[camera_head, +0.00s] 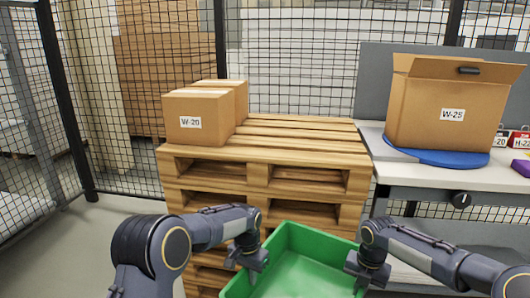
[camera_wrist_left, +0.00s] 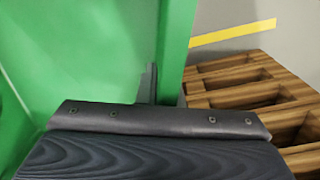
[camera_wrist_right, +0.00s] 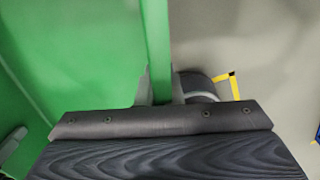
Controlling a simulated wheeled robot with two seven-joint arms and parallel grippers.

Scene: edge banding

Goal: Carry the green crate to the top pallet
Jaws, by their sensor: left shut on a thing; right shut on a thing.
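The green crate (camera_head: 306,264) is at the bottom middle of the head view, in front of the pallet stack and below its top. Its inside looks empty where it shows; its near part is cut off. My left gripper (camera_head: 250,262) is shut on the crate's left wall, which also shows in the left wrist view (camera_wrist_left: 176,50). My right gripper (camera_head: 366,272) is shut on the right wall, seen in the right wrist view (camera_wrist_right: 156,45). The top pallet (camera_head: 290,150) is the uppermost of several stacked wooden pallets. Its right part is bare slats.
Two cardboard boxes, the front one (camera_head: 198,118) marked W-20, stand on the top pallet's left side. At right, an open box (camera_head: 440,110) marked W-25 sits on a blue disc (camera_head: 436,157) on a bench (camera_head: 425,176). Black mesh fencing (camera_head: 290,70) stands behind.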

